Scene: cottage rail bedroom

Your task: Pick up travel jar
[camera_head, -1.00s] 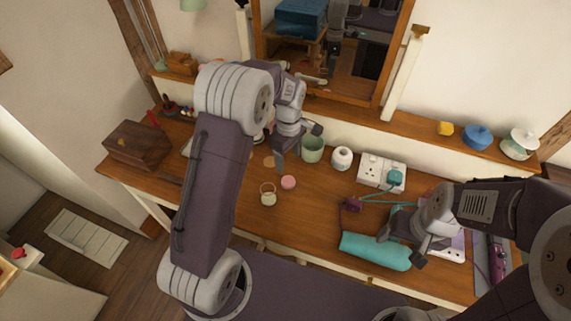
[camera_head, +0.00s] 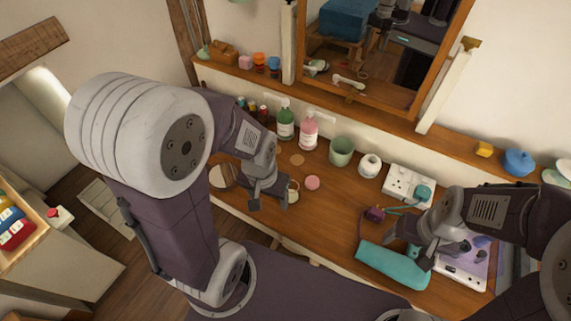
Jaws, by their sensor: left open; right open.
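Two small jars stand on the wooden dressing table (camera_head: 325,222), and I cannot tell for sure which is the travel jar. One is a small pink jar (camera_head: 312,183). The other is a small cream jar (camera_head: 293,193) with a thin loop on top, left of the pink one and partly hidden by my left gripper. My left gripper (camera_head: 269,200) is open and empty, pointing down just left of the cream jar; whether it touches it I cannot tell. My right gripper (camera_head: 408,252) is open above the teal roll (camera_head: 385,264) at the right.
A green bottle (camera_head: 286,122), a pink bottle (camera_head: 308,133), a green cup (camera_head: 341,150) and a white round pot (camera_head: 370,166) stand along the back. A white socket strip (camera_head: 404,184) with a teal plug lies further right. The table's middle is fairly clear.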

